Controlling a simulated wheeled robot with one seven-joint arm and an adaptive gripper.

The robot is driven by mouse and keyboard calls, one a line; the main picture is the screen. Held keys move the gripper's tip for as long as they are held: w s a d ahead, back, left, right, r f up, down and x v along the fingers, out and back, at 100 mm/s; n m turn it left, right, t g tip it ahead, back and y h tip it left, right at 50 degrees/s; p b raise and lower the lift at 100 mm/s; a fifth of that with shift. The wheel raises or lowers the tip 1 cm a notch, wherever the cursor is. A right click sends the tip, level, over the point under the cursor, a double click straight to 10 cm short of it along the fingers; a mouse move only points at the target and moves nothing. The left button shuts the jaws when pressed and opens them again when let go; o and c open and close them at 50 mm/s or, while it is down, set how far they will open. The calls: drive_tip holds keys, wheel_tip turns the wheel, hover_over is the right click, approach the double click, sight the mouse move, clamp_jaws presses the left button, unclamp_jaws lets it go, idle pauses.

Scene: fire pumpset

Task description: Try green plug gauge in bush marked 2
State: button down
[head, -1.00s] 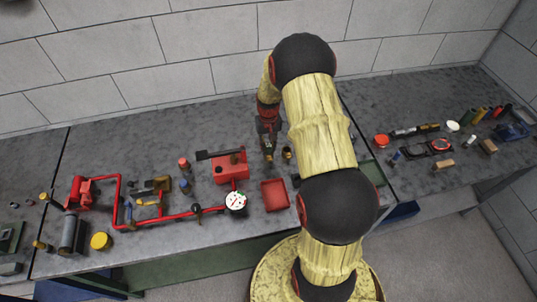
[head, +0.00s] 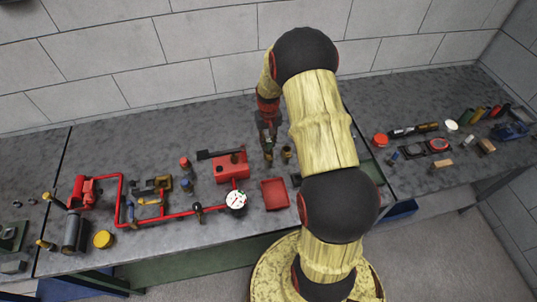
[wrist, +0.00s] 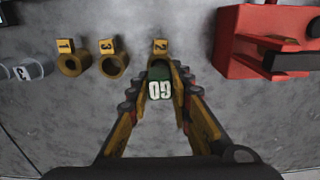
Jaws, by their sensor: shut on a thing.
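My gripper (wrist: 160,98) is shut on the green plug gauge (wrist: 160,88), whose end with white "GO" lettering faces the wrist camera. The bush marked 2 (wrist: 160,47), with a yellow number tag, is directly beyond the gauge in the wrist view and mostly hidden by it. I cannot tell whether the gauge is in the bore or just above it. The bush marked 3 (wrist: 113,65) and the bush marked 1 (wrist: 73,63) stand to the left with open bores. In the head view my gripper (head: 268,153) is low over the bench.
A red block-like fixture (wrist: 258,40) is close on the right in the wrist view. Grey cylinders (wrist: 28,70) lie at its left edge. In the head view a red tray (head: 275,194) and a gauge dial on red piping (head: 236,200) are nearer the front.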

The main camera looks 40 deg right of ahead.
drive_tip(key=shift+r+p, duration=1)
drive_tip(key=shift+r, duration=0.9)
